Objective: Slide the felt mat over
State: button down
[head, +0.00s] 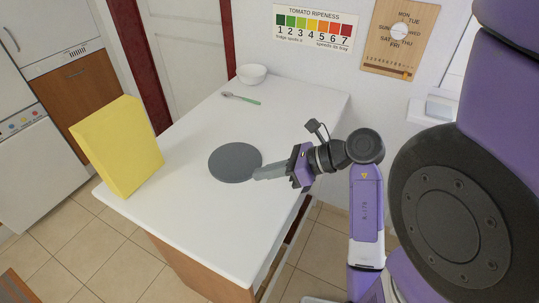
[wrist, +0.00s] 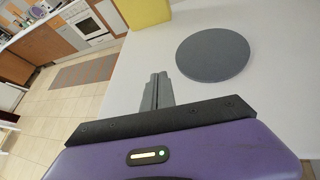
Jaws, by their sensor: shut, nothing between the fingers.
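The felt mat (head: 232,163) is a round grey disc lying flat on the white table, near its middle. My gripper (head: 257,174) is shut and empty, with its fingertips at the right edge of the mat in the head view; I cannot tell there whether they touch. In the wrist view the mat (wrist: 213,54) lies ahead and to the right of my closed fingers (wrist: 157,84), and a strip of white surface shows between them.
A yellow box (head: 118,147) stands at the table's left edge. A white bowl (head: 252,74) and a spoon with a green handle (head: 241,98) are at the far end. The white table (head: 196,223) is bare in front of the mat.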

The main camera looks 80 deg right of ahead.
jog(key=s+d+g+h, duration=0.1)
jog(key=s+d, duration=0.2)
jog(key=s+d+m+g, duration=0.1)
jog(key=s+d, duration=0.2)
jog(key=s+d+g+h, duration=0.1)
jog(key=s+d, duration=0.2)
jog(key=shift+s+d+f+h, duration=0.15)
jog(key=shift+s+f+h, duration=0.05)
jog(key=shift+f+h, duration=0.15)
jog(key=shift+w+f+b, duration=0.25)
jog(key=shift+f+b, duration=0.1)
jog(key=shift+b, duration=0.1)
jog(key=b, duration=0.3)
send_near(262, 163)
jog(key=f, duration=0.3)
jog(key=shift+a+f, duration=0.1)
jog(key=shift+a, duration=0.25)
jog(key=w, duration=0.1)
jog(key=w+d, duration=0.1)
jog(key=w, duration=0.1)
jog(key=shift+w+f, duration=0.15)
jog(key=shift+w+p, duration=0.3)
jog(key=shift+w, duration=0.25)
